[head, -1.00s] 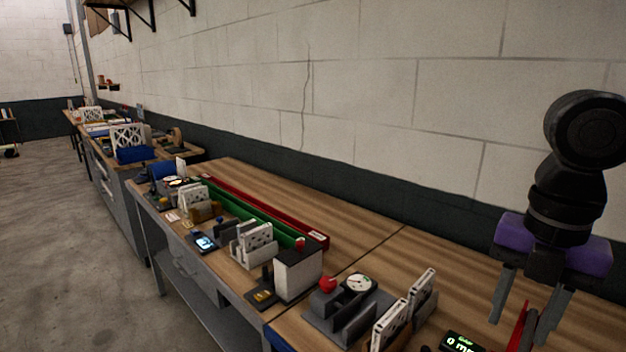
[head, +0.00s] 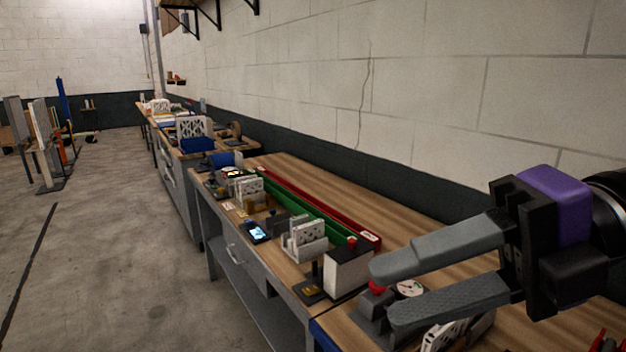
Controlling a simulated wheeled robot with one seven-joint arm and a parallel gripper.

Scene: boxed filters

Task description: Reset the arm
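My gripper (head: 380,294) is at the right of the head view, over the near end of the wooden bench. The purple and black gripper body (head: 555,200) is close to the camera. The fingers partly hide a grey fixture with a red knob and a round dial (head: 409,289). Whether the fingers touch anything below cannot be told.
A white box-shaped device (head: 347,272) stands left of the fingertips. White filters in a holder (head: 305,240), a green rail (head: 290,208) and a red rail (head: 315,208) lie farther along the bench. The floor (head: 110,270) at left is clear.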

